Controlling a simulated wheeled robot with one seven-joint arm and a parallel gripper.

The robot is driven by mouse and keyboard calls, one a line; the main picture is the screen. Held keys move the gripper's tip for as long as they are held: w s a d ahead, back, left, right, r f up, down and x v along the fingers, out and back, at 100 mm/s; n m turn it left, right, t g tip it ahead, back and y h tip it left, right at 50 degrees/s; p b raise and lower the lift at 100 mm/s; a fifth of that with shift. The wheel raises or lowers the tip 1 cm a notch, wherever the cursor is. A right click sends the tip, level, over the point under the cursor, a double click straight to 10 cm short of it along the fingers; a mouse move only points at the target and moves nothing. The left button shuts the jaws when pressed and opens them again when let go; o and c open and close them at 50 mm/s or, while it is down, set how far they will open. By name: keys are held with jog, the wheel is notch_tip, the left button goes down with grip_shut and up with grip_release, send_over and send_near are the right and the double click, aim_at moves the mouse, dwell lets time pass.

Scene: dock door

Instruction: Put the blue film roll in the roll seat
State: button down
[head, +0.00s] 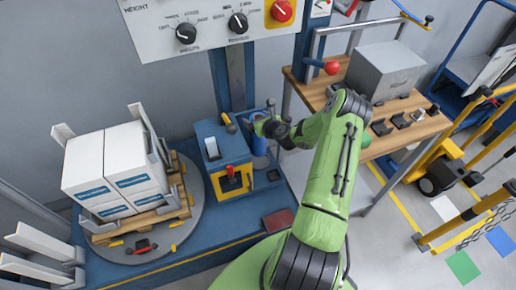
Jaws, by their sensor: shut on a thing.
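The blue film roll (260,147) is an upright blue cylinder beside the right side of the blue wrapper carriage (208,131), in front of the mast. My gripper (258,124) is at the top of the roll and shut on it, reaching in from the right. The fingertips are small and partly hidden by my wrist. The roll's lower end is close to the blue base of the machine. I cannot tell whether it touches anything below, and I cannot make out the roll seat clearly.
White boxes (137,172) stand on a pallet on the round turntable (196,211) at left. A control panel (215,22) hangs above. A wooden bench (395,140) with a grey box (385,70) is at right. A yellow barrier (450,232) stands farther right.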

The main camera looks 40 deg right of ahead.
notch_tip(320, 180, down, 7)
jog(key=b, duration=0.2)
jog(key=shift+f, duration=0.15)
grip_release()
jog(key=shift+f, duration=0.1)
jog(key=p+v, duration=0.2)
jog(key=v, duration=1)
